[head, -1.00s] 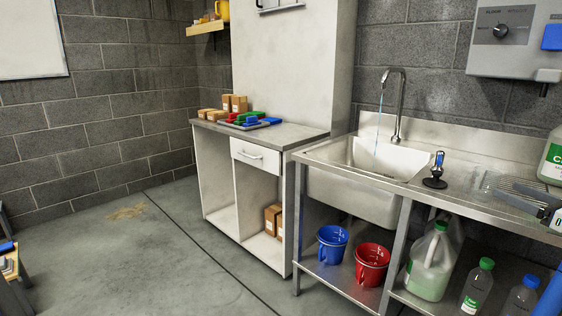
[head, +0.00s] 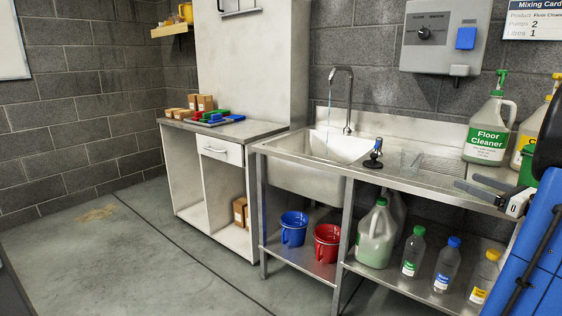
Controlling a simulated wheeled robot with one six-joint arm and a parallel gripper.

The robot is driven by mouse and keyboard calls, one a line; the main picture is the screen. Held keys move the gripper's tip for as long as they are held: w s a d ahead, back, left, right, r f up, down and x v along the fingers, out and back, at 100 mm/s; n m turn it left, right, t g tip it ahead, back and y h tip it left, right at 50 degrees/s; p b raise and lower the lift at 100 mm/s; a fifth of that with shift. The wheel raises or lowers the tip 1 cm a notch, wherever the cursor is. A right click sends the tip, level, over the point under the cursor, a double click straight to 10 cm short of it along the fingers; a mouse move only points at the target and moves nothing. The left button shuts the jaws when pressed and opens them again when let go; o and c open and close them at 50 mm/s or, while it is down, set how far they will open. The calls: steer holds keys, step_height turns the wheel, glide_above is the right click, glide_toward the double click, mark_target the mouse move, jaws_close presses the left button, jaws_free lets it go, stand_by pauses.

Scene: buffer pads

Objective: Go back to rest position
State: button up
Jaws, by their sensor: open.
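My gripper (head: 464,180) is at the right in the head view, over the right end of the steel counter (head: 410,181). Its two grey fingers point left and are apart, with nothing between them. The Floor Cleaner jug (head: 486,128), with a green pump top, stands on the counter behind it. A yellow-topped bottle, partly cut off, is farther right. The lower right of the view is covered by a blue and black shape, so what lies behind it is hidden.
Water runs from the tap (head: 349,98) into the sink (head: 335,145). A blue bucket (head: 293,230), a red bucket (head: 327,245) and several bottles stand on the shelf below. Pads (head: 217,118) and boxes lie on the cabinet.

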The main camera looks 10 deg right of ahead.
steer(key=s+a+f+n+g+y, duration=0.1)
steer(key=a+f+n+g, duration=0.3)
steer(key=a, duration=0.7)
steer(key=a+n+g+y, duration=0.1)
steer(key=a+n+g, duration=0.3)
steer(key=a, duration=0.7)
steer(key=s+a+f+n+g+y, duration=0.1)
steer(key=a+f+n+g, duration=0.15)
steer(key=a+n, duration=0.55)
steer(key=s+a+f+n+g+h, duration=0.1)
steer(key=s+a+f+n+h, duration=0.2)
steer(key=s+a+n, duration=0.3)
steer(key=s+a+f+n+g+h, duration=0.1)
steer(key=s+a+f+n+h, duration=0.3)
steer(key=s+n, duration=0.7)
steer(key=shift+s+a+f, duration=0.5)
steer(key=shift+s+a, duration=0.1)
steer(key=shift+a, duration=0.5)
